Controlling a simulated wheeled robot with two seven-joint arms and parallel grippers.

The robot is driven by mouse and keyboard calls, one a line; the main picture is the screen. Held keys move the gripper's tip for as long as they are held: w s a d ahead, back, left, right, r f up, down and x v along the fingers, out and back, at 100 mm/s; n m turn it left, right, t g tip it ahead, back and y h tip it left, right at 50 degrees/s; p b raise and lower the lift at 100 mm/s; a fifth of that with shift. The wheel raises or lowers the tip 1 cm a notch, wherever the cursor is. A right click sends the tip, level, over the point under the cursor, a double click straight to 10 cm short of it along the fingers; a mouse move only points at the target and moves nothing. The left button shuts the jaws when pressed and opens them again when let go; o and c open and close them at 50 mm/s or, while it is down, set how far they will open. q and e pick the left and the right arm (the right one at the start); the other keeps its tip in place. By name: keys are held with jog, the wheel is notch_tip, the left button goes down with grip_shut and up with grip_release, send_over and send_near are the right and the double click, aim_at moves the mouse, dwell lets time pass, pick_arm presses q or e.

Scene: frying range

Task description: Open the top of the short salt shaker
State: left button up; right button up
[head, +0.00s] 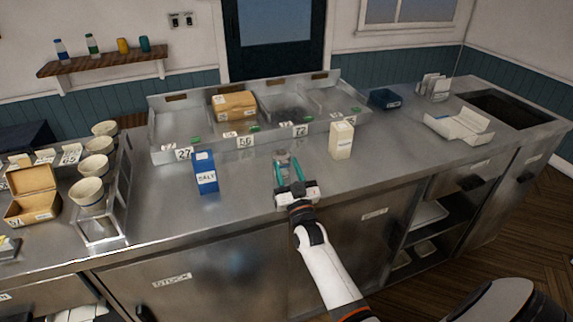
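A blue carton marked SALT (206,173) stands upright on the steel counter, left of my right gripper. My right gripper (288,166) reaches over the counter from the front, its two teal fingers apart. A small grey object (283,157) shows at and between the fingertips; it may be the short salt shaker, but it is too small to make out its top or whether the fingers touch it. My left gripper is out of view.
A cream carton (342,141) stands right of my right gripper. Behind is a divided steel tray rack (222,145) with number cards and a brown box (234,105). Cups on a stand (102,236) are at left, an open white box (458,127) at right. The front counter strip is mostly clear.

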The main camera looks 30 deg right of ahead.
jog(key=shift+w+d+r, duration=0.1)
jog(key=shift+w+r, duration=0.05)
jog(key=shift+w, duration=0.25)
jog(key=shift+c, duration=0.3)
